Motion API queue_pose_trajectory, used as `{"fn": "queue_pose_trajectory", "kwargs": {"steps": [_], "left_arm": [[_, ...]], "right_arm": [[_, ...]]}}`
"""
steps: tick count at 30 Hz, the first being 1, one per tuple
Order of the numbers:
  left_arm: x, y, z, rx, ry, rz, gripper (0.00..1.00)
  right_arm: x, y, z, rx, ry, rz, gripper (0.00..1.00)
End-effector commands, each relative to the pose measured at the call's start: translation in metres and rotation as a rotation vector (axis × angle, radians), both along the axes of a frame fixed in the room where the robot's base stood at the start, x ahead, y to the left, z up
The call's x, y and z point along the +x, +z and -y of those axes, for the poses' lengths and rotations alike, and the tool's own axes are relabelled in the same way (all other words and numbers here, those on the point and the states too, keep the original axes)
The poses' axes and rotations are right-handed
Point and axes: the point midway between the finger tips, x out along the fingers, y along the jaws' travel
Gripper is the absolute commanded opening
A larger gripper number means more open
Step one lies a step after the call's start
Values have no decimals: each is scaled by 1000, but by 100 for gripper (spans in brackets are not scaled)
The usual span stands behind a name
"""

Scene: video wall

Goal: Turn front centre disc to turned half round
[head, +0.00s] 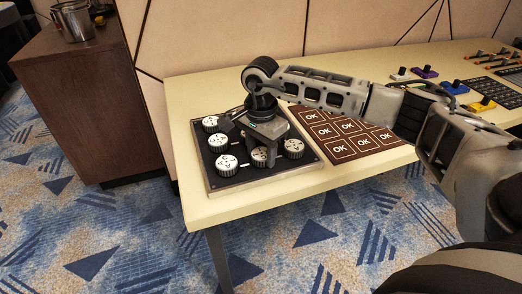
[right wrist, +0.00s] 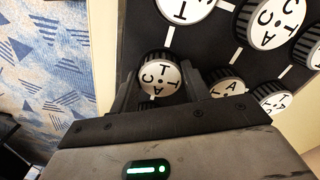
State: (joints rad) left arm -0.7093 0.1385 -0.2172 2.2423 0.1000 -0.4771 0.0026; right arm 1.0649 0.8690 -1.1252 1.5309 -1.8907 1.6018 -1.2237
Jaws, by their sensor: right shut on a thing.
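The front centre disc (head: 261,158) is a round knob with a white, lettered face and a dark ribbed rim, in the front row of a black board (head: 218,183). My right gripper (head: 264,152) comes down over it from behind and partly hides it. In the right wrist view the disc (right wrist: 159,77) sits between the two fingers of my right gripper (right wrist: 160,88), which are shut on its sides. Letters on its face show, turned at an angle. My left gripper is not in view.
Other discs stand close by: front left (head: 227,165), front right (head: 293,148) and back left (head: 211,124). A brown panel of OK tiles (head: 348,127) lies right of the board. Coloured control blocks (head: 454,87) stand farther right on the pale table (head: 190,88).

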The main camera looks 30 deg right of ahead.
Motion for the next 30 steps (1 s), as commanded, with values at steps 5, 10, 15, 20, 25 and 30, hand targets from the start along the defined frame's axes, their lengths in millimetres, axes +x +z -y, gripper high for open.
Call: {"fn": "queue_pose_trajectory", "kwargs": {"steps": [5, 10, 15, 20, 25, 30], "left_arm": [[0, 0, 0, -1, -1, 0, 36], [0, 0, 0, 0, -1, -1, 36], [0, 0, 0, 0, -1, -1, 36], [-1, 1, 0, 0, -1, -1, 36], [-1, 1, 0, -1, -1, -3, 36], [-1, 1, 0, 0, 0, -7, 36]], "right_arm": [[1, 1, 0, 3, -1, 2, 63], [0, 1, 0, 1, -1, 2, 69], [0, 2, 0, 1, -1, 2, 69], [1, 19, 0, 2, -2, 4, 69], [1, 58, 0, 1, -1, 6, 69], [1, 100, 0, 2, -2, 7, 69]]}}
